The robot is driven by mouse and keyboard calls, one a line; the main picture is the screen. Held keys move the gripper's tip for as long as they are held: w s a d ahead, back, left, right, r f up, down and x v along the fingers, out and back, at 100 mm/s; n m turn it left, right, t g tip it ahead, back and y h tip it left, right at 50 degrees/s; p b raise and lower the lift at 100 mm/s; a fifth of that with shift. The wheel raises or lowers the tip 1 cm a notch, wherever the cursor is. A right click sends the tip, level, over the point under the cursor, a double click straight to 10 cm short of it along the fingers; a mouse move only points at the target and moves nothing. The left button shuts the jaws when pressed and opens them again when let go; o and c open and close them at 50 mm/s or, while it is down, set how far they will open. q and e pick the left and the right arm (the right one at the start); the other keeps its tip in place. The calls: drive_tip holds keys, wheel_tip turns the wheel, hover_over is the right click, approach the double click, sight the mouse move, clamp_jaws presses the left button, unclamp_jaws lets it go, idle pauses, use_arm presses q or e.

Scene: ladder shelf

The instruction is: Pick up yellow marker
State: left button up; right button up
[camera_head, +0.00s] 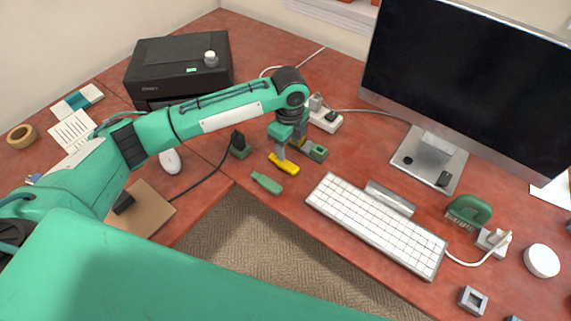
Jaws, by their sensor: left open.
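The yellow marker (284,164) lies on the red-brown desk (320,160), left of the white keyboard. My left gripper (290,148) points down just above and behind it. Its jaws are open, and one finger overlaps the marker's upper edge in this view. I cannot tell whether it touches the marker. Nothing shows between the fingers. My right gripper is not in view.
A green marker-like object (267,183) lies just in front, near the desk edge. A green block (318,152) sits right of the gripper, and a dark green holder (240,146) left. The keyboard (378,222) and monitor (465,70) stand right, a black printer (180,68) back left.

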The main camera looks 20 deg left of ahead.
sight(288, 165)
use_arm(q)
drive_tip(key=f, duration=0.3)
drive_tip(key=s+f, duration=0.1)
drive_tip(key=f, duration=0.1)
drive_tip(key=shift+d+f, duration=0.15)
drive_tip(key=shift+f, duration=0.8)
drive_tip(key=c, duration=1)
drive_tip(key=shift+c, duration=0.2)
drive_tip(key=shift+r, duration=0.1)
